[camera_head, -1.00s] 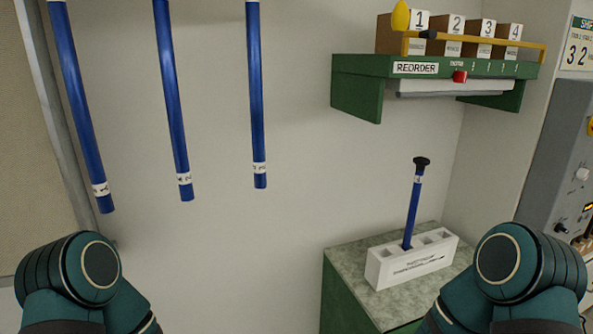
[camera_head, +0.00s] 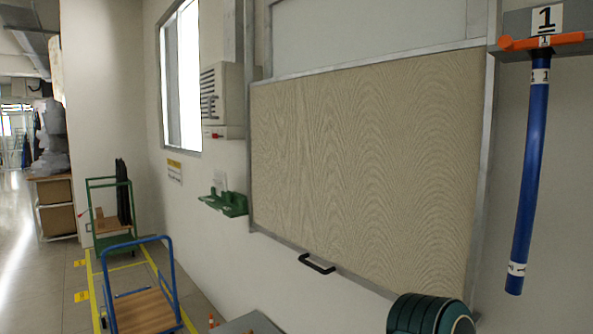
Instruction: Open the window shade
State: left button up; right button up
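The window shade (camera_head: 365,170) is a beige, wood-grained panel in a grey metal frame on the wall. It covers most of the frame, with a pale strip showing above its top edge. A black handle (camera_head: 317,264) sits at its bottom edge. Part of one of my arms, a dark green joint, shows at the bottom right, below the panel and apart from the handle. Neither gripper is in view.
A blue rod (camera_head: 530,175) hangs from an orange holder (camera_head: 541,41) marked 1 at the right. A green shelf (camera_head: 224,203) juts from the wall left of the shade. A blue cart (camera_head: 142,312) and a green cart (camera_head: 110,215) stand on the floor at left.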

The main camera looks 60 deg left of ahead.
aim_at(367, 169)
jog(key=u, duration=1.95)
